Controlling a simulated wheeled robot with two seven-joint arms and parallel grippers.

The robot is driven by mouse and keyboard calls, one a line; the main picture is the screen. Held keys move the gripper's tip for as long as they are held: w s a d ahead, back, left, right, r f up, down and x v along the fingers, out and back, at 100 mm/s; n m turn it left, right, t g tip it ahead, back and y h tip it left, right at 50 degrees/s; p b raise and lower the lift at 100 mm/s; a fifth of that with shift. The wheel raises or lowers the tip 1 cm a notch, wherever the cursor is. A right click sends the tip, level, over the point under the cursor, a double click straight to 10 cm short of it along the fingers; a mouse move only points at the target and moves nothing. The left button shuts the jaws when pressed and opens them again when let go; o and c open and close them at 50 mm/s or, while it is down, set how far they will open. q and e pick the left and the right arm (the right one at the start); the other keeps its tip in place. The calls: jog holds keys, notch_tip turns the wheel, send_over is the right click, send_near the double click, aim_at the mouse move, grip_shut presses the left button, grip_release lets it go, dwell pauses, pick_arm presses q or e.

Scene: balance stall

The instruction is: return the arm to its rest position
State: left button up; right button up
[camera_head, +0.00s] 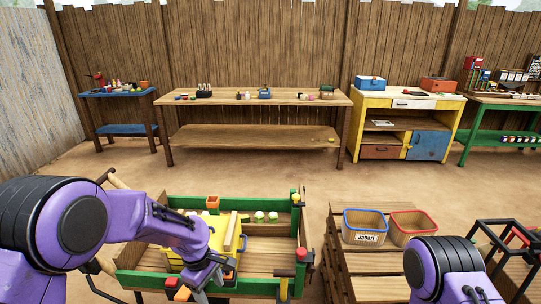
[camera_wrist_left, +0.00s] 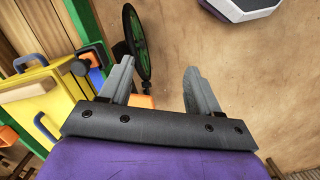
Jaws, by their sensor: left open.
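My left arm (camera_head: 160,230) is purple and black and reaches in from the left over the green-framed wooden cart (camera_head: 265,286). My left gripper (camera_head: 203,286) is near the cart's front edge, beside the yellow box (camera_head: 178,262). In the left wrist view its two grey fingers (camera_wrist_left: 158,72) are apart with nothing between them. A green-spoked wheel (camera_wrist_left: 135,40) and bare ground show beyond the fingers there. My right arm (camera_head: 442,272) shows at the lower right; its gripper is out of view.
A blue-rimmed basket (camera_head: 365,226) and a red-rimmed basket (camera_head: 412,224) stand on a wooden cabinet to the right. Workbenches (camera_head: 255,98) line the fence. Open dirt ground (camera_head: 250,172) lies between.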

pick_arm(q)
jog(key=a+f+m+t+y, duration=0.1)
jog(key=a+f+m+t, duration=0.35)
jog(key=f+t, duration=0.2)
jog(key=s+a+f+g+y, duration=0.1)
jog(key=s+a+f, duration=0.2)
jog(key=s, duration=0.7)
jog(key=s+a+f+m+y, duration=0.1)
jog(key=s+a+f, duration=0.2)
jog(key=s, duration=0.6)
jog(key=s+a+f+g+y, duration=0.1)
jog(key=s+a+f, duration=0.2)
jog(key=s, duration=0.7)
jog(key=shift+s+a+f+m+g+y, duration=0.2)
jog(key=shift+s+a+m+g+y, duration=0.1)
jog(key=shift+m+g+y, duration=0.1)
